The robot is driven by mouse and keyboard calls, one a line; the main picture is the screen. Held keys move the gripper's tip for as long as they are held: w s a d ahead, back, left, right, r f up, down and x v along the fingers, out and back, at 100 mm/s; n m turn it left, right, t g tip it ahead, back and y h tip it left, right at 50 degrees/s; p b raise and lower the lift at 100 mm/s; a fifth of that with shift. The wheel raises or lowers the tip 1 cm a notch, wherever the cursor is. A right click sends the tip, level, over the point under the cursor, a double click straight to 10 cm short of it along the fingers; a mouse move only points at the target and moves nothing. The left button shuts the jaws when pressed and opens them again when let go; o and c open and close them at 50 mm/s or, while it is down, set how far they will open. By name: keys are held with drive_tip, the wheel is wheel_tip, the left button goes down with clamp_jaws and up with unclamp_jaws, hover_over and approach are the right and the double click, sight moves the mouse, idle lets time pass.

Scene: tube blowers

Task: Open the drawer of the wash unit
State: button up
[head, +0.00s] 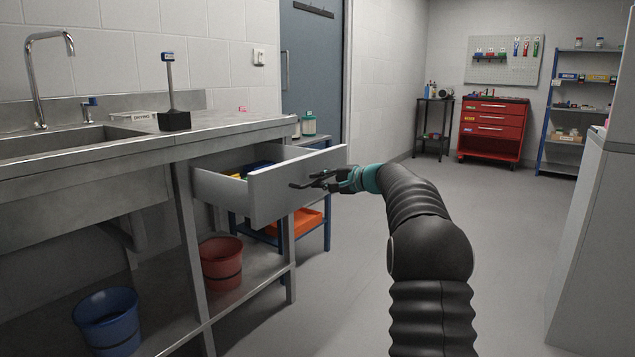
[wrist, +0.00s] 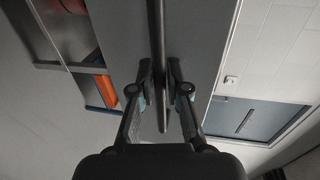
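The wash unit (head: 236,129) is a grey metal bench with a sink at the left. Its drawer (head: 285,188) is pulled well out, and its inside shows over the side wall. The dark bar handle (head: 300,185) is on the drawer's front; in the wrist view the handle (wrist: 157,28) runs down between my fingers. My gripper (head: 325,181) is at the drawer front, with its fingers (wrist: 159,68) closed in on both sides of the bar. Finger contact with the bar is hard to see exactly.
A red bucket (head: 221,263) and a blue bucket (head: 108,322) stand on the unit's lower shelf. A blue-framed stand with an orange tray (head: 301,222) is behind the drawer. A grey cabinet (head: 590,230) stands at the right. The floor (head: 510,220) between is clear.

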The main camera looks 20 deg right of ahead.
drive_tip(key=shift+o, duration=1.4)
drive_tip(key=shift+d, duration=0.25)
drive_tip(key=shift+a, duration=0.4)
drive_tip(key=v, duration=1.2)
